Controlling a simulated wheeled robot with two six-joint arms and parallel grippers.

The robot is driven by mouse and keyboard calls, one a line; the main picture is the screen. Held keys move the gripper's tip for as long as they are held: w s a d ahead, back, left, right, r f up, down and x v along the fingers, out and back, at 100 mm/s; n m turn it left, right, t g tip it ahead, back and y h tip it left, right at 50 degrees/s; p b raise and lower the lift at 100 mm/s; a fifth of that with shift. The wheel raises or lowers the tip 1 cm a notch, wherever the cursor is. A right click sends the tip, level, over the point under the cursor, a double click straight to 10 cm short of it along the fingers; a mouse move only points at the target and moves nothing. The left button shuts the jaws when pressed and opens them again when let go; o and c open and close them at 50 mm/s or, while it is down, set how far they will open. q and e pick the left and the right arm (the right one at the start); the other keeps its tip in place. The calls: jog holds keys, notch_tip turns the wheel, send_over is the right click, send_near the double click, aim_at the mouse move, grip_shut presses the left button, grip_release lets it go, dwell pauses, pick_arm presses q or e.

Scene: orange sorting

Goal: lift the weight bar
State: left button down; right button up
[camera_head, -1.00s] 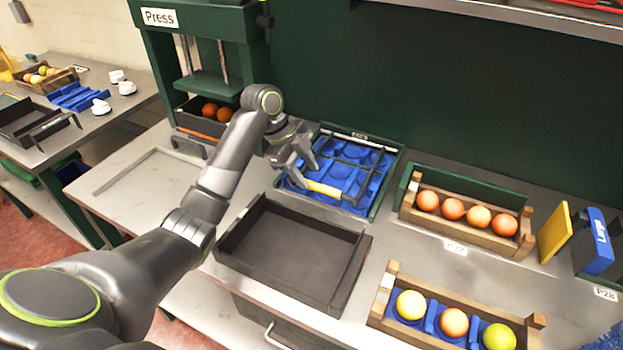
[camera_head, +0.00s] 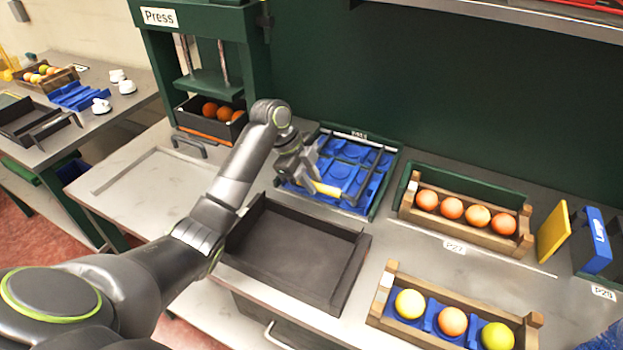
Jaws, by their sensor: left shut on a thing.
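The weight bar (camera_head: 329,190) shows a yellow grip with dark ends. It lies across the front of the blue sorting tray (camera_head: 344,172) in the green-framed station at the back middle. My left gripper (camera_head: 314,183) reaches in from the left and is shut on the bar at the left end of its yellow grip. The fingers hide that part of the bar. I cannot tell whether the bar is clear of the tray. My right gripper is not in view.
An empty dark tray (camera_head: 290,262) lies in front of the station. Wooden crates of oranges stand to the right, at the back (camera_head: 465,238) and the front (camera_head: 400,325). The green press (camera_head: 205,22) with a box of oranges stands at the left. Bare bench lies left of the dark tray.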

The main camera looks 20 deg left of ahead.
pick_arm(q)
jog(key=shift+w+r+p, duration=0.15)
jog(key=shift+r+p, duration=0.25)
jog(key=shift+r, duration=0.2)
jog(key=w+r+p, duration=0.3)
jog(key=w+r, duration=0.1)
jog(key=r, duration=0.3)
jog(key=w+r+p, duration=0.3)
jog(key=w+r, duration=0.1)
jog(key=r, duration=0.3)
jog(key=shift+d+r, duration=0.15)
jog(key=shift+r, duration=0.2)
